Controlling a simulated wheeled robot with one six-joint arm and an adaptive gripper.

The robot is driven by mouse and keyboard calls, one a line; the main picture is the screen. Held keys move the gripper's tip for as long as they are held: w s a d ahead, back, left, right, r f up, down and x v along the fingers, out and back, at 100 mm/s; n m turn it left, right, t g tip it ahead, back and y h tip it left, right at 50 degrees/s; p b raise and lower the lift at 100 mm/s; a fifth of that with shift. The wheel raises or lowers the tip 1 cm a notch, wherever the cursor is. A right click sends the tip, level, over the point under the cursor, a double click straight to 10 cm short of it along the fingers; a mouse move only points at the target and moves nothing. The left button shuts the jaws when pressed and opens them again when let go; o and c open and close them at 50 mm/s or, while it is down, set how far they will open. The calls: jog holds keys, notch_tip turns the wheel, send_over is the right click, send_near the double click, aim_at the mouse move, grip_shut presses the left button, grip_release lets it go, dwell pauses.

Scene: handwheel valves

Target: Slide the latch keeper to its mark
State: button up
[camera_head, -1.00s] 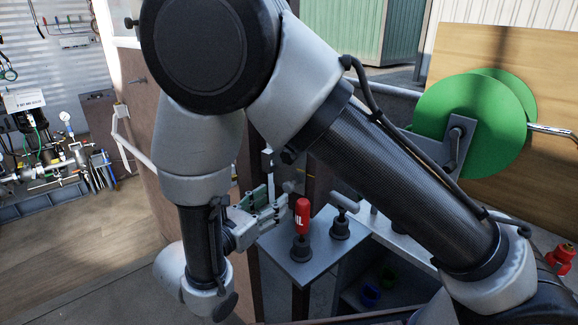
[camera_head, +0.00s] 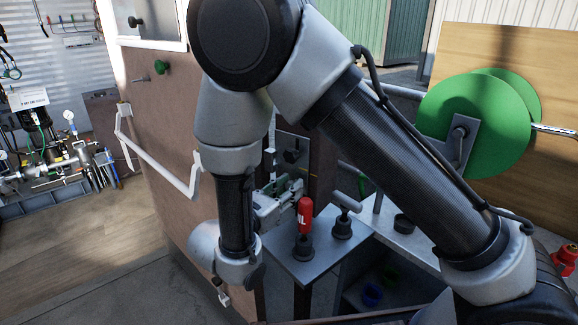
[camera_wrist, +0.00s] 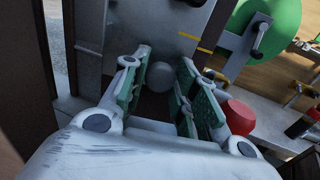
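In the wrist view, a pale metal plate (camera_wrist: 112,28) bears short yellow marks (camera_wrist: 196,42). A grey rounded knob (camera_wrist: 155,72) shows between my fingers; I cannot tell for certain whether it belongs to the latch keeper. My gripper (camera_wrist: 163,82), with green pads, is open, one finger on each side of the knob, with gaps visible. A dark piece (camera_wrist: 192,3) is cut off at the top edge. In the head view my gripper (camera_head: 283,197) is at the upright plate, left of the red-handled part, partly hidden by my arm. A dark block (camera_head: 291,156) shows on that plate.
A red handle (camera_head: 304,215) and a grey T-handle (camera_head: 344,205) stand on a metal shelf (camera_head: 318,262) close to my gripper's right. A brown door panel (camera_head: 160,105) with a white bar handle (camera_head: 155,162) is left. A green disc (camera_head: 478,125) is right.

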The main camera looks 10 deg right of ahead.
jog(key=shift+c, duration=0.9)
jog(key=shift+f, duration=0.5)
jog(key=o, duration=0.9)
jog(key=shift+v, duration=3.55)
